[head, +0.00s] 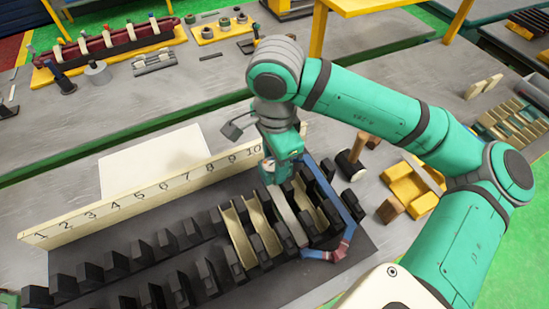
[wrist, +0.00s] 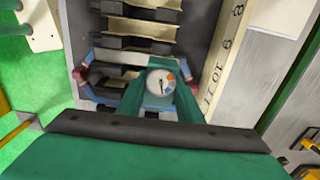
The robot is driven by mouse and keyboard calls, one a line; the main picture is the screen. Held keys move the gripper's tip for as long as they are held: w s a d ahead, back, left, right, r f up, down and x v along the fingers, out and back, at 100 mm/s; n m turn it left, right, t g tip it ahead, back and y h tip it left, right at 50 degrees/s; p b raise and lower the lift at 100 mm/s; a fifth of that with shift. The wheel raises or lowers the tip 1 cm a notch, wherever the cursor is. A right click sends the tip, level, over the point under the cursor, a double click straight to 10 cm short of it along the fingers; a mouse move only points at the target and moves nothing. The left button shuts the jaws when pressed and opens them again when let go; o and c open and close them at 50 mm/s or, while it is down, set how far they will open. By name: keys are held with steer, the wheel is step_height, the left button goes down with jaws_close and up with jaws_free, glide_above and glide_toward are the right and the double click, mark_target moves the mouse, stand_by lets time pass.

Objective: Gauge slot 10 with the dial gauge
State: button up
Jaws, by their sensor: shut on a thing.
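My gripper (head: 282,160) is shut on the dial gauge (wrist: 160,83), whose round white face shows in the wrist view. In the head view only a pale bit of the gauge (head: 267,172) shows below the jaws. The gripper is over the back edge of the dark stator block (head: 70,268), near the number 10 on the cream number strip (head: 130,200). The gripper hides the strip past 10. Cream liners (head: 238,236) lie in several slots near the gauge. I cannot tell whether the gauge tip touches a slot.
A blue and red coil (head: 345,205) wraps the right end of the block. A mallet (head: 352,158) and yellow blocks (head: 405,188) lie to the right. A white sheet (head: 150,163) lies behind the strip. The back bench holds a red rack (head: 115,43).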

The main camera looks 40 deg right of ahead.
steer(key=shift+f, duration=3.25)
steer(key=shift+a+f, duration=0.1)
steer(key=shift+f, duration=0.05)
steer(key=shift+s, duration=0.15)
steer(key=shift+f, duration=0.15)
steer(key=o, duration=1.1)
step_height(320, 180, up, 11)
steer(key=shift+f, duration=0.1)
